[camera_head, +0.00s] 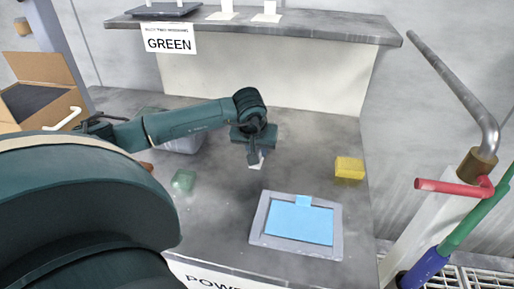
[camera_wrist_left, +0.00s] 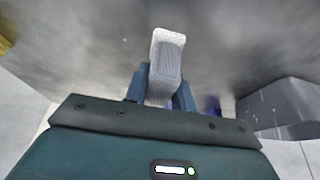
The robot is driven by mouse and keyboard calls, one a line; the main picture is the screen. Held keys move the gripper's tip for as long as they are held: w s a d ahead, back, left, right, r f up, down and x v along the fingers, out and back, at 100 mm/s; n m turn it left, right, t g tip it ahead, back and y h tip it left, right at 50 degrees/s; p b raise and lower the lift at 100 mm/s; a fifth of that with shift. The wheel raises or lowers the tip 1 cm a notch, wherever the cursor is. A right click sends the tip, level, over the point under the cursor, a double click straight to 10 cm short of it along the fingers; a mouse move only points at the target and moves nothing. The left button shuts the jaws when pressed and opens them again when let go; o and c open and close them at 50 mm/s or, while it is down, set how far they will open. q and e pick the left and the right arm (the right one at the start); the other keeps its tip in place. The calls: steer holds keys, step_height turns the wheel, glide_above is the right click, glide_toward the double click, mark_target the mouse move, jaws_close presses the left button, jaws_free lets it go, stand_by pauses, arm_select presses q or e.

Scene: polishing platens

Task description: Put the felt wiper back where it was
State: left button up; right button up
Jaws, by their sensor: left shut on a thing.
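My left gripper (camera_head: 256,157) hangs over the middle of the grey table, pointing down. It is shut on a pale block, which I take to be the felt wiper (camera_head: 257,162). In the left wrist view the wiper (camera_wrist_left: 166,65) is a whitish, finely textured block standing out between the two blue fingers of the left gripper (camera_wrist_left: 160,90). My right gripper is not in view.
A grey tray (camera_head: 256,228) with a light blue pad (camera_head: 300,222) lies in front. A yellow block (camera_head: 349,168) is to the right, a green block (camera_head: 183,180) to the left. A grey bin (camera_head: 185,145) stands behind my arm. A raised shelf (camera_head: 290,27) is at the back.

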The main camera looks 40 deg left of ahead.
arm_select(q)
steer(key=shift+f, duration=0.1)
steer(key=o, duration=0.4)
steer(key=shift+f, duration=0.1)
steer(key=o, duration=0.5)
steer(key=shift+r, duration=0.35)
steer(key=v, duration=1.2)
steer(key=shift+f, duration=0.1)
